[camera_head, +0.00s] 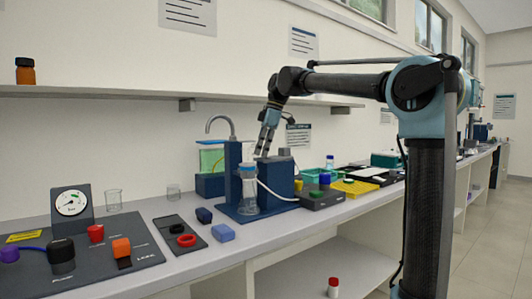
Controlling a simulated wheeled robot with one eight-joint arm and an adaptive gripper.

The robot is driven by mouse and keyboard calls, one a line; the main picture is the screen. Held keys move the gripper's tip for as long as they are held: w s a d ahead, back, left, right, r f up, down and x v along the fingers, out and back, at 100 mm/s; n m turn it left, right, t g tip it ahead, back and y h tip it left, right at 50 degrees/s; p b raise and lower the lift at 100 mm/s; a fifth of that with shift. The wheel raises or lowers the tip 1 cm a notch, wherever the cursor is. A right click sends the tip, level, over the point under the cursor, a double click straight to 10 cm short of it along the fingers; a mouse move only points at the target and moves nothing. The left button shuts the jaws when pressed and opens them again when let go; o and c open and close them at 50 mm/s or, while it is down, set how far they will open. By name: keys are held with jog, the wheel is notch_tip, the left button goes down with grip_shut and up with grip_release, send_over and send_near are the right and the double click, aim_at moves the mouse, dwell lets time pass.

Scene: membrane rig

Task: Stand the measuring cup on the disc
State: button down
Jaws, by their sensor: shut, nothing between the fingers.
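My gripper (262,150) is shut and empty, pointing down above the blue rig (233,178). A clear vessel with a blue top (248,192) stands on the rig's base, below and left of the gripper. Two clear glass cups stand at the back of the bench: a taller one (114,199) beside the gauge and a shorter one (173,192) to its right. I cannot tell which of these is the measuring cup. A red ring (186,240) lies on a dark mat; no disc can be made out for certain.
A panel (105,262) with a gauge (71,203) and coloured knobs fills the bench's left end. A light blue block (223,232) lies near the front edge. A yellow rack (355,187) and a dark box (322,198) crowd the right. A shelf (130,92) runs above.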

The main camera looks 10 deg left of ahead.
jog(key=shift+s+a, duration=0.15)
jog(key=shift+a, duration=0.2)
